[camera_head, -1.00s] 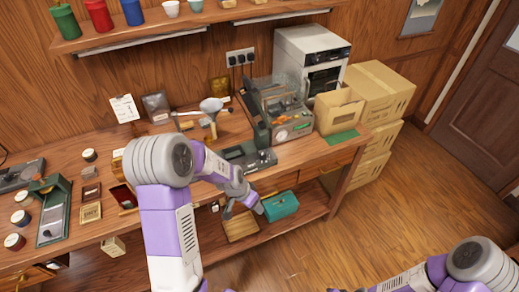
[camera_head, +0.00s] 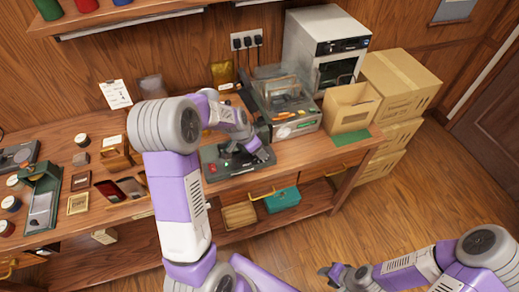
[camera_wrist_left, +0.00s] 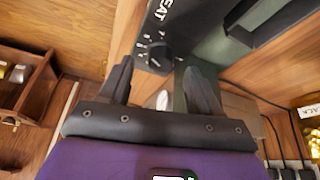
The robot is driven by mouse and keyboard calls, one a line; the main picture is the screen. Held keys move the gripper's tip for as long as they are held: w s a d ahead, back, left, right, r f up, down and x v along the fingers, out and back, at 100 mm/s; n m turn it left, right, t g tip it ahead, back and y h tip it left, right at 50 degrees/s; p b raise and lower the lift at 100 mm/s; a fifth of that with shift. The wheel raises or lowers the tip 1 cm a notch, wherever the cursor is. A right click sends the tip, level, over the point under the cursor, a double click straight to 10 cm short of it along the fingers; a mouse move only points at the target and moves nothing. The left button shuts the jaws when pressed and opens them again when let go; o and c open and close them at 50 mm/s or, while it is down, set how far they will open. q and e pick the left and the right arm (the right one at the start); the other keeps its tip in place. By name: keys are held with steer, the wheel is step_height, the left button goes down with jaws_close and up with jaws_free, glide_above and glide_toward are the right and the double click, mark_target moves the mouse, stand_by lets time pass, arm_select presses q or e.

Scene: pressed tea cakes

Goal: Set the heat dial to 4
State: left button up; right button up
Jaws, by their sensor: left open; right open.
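The heat dial (camera_wrist_left: 157,53) is a dark round knob in the left wrist view, with white marks around it and part of the word HEAT above. The numbers and its setting are too small to read. It sits on a dark device (camera_head: 220,170) at the bench's front edge. My left gripper (camera_head: 247,155) is open above the right part of this device. In the left wrist view its fingertips (camera_wrist_left: 158,72) point at the dial, one to either side and just short of it; contact cannot be told. My right gripper (camera_head: 337,273) is open and empty, low over the floor.
A clear-covered machine (camera_head: 290,115) stands behind and right of the dark device. An open carton (camera_head: 350,108) and a white oven (camera_head: 325,50) are further right. Small boxes and a green press (camera_head: 42,195) stand to the left. A teal box (camera_head: 283,200) is on the lower shelf.

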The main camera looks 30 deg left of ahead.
arm_select(q)
steer(key=shift+x, duration=1.15)
steer(key=c, duration=1)
steer(key=shift+n, duration=0.3)
